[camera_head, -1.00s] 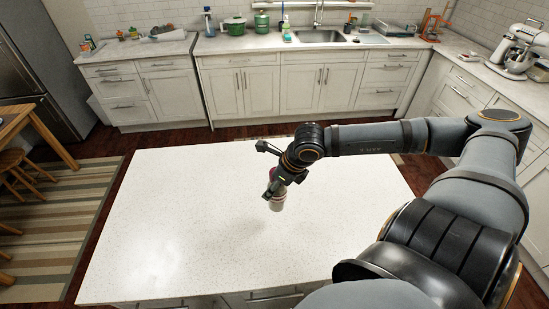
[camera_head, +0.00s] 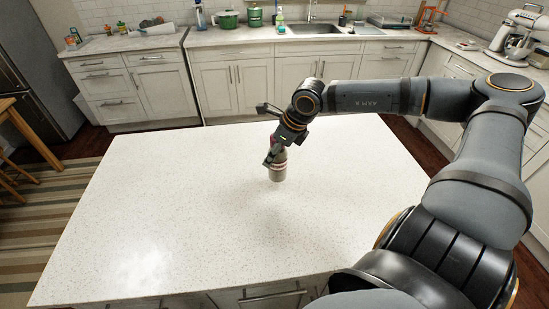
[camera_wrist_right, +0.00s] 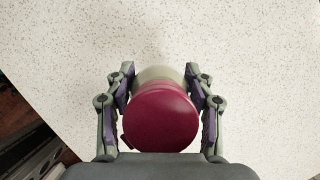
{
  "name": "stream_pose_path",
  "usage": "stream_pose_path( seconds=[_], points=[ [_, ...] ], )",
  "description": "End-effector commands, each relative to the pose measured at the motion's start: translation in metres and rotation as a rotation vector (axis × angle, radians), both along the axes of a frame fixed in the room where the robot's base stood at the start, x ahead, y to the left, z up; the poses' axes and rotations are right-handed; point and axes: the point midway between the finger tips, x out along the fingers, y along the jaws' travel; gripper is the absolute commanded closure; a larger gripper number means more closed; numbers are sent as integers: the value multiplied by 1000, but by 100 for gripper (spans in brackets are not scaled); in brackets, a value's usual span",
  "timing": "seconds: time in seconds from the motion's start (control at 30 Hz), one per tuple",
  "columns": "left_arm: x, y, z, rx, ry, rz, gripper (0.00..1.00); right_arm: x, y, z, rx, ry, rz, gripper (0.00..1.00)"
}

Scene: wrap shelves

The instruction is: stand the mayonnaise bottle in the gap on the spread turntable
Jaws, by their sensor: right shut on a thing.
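The mayonnaise bottle (camera_head: 278,168) is pale with a dark red cap (camera_wrist_right: 160,118). My right gripper (camera_head: 272,152) is shut on it and holds it roughly upright over the white island counter. In the right wrist view, the two fingers of the right gripper (camera_wrist_right: 160,98) sit on either side of the bottle, the cap toward the camera. Whether the bottle's base touches the counter I cannot tell. The spread turntable cannot be made out in these frames. My left gripper is not in view.
The speckled white island top (camera_head: 170,215) is otherwise bare. A back counter holds a green pot (camera_head: 228,19), a sink (camera_head: 318,29) and a stand mixer (camera_head: 515,38) at right. Small items stand on the left counter (camera_head: 130,43). Wooden stools are at far left.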

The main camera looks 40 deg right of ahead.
Motion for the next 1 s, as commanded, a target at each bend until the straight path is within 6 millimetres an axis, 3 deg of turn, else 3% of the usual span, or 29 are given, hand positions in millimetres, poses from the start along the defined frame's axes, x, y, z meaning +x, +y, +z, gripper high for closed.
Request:
stream_pose_path(
  seconds=[0.03, 0.07, 0.13, 0.27, 0.7, 0.73, 0.87, 1.0],
  points=[
    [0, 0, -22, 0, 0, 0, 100, 3, -3, -15, -4, -3, -1, 94],
    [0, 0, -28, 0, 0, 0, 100, 4, -5, -18, -4, -3, -1, 94],
    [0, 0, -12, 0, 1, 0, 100, 2, -4, -21, -4, 5, 1, 94],
    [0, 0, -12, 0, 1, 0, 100, 3, -4, -35, -4, 2, 1, 94],
    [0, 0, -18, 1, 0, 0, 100, 3, -3, -42, 0, -3, 1, 94],
    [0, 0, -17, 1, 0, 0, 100, 3, -3, -40, 0, -1, 1, 42],
    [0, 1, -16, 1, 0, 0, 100, 3, -3, -40, 0, -1, 1, 24],
    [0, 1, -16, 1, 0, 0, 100, 3, -3, -40, 0, -1, 1, 23]
  ],
)
